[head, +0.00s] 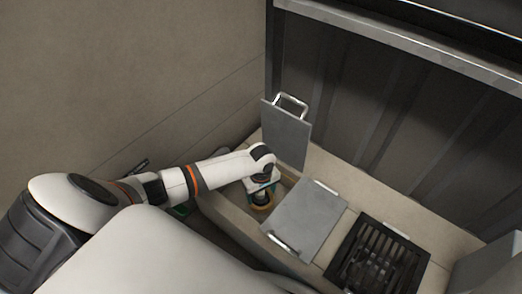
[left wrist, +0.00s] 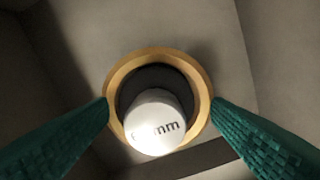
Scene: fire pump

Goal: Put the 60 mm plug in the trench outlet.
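A plug (left wrist: 154,122) with a round white top shows in the left wrist view. Its lettering ends in "mm"; the digits are not legible. It sits within a brass-coloured ring (left wrist: 113,84) with a dark band inside, which looks like the trench outlet. The white top is off-centre toward the bottom of the picture; I cannot tell how deep it sits. The ring also shows in the head view (head: 263,206), inside the trench. My left gripper (left wrist: 160,101) is above it, its green fingers apart on both sides of the white top with visible gaps. My right gripper is not in view.
Another plate (head: 306,220) lies over the trench to the right. A dark grate (head: 374,262) is further right. The trench walls are close around my left gripper.

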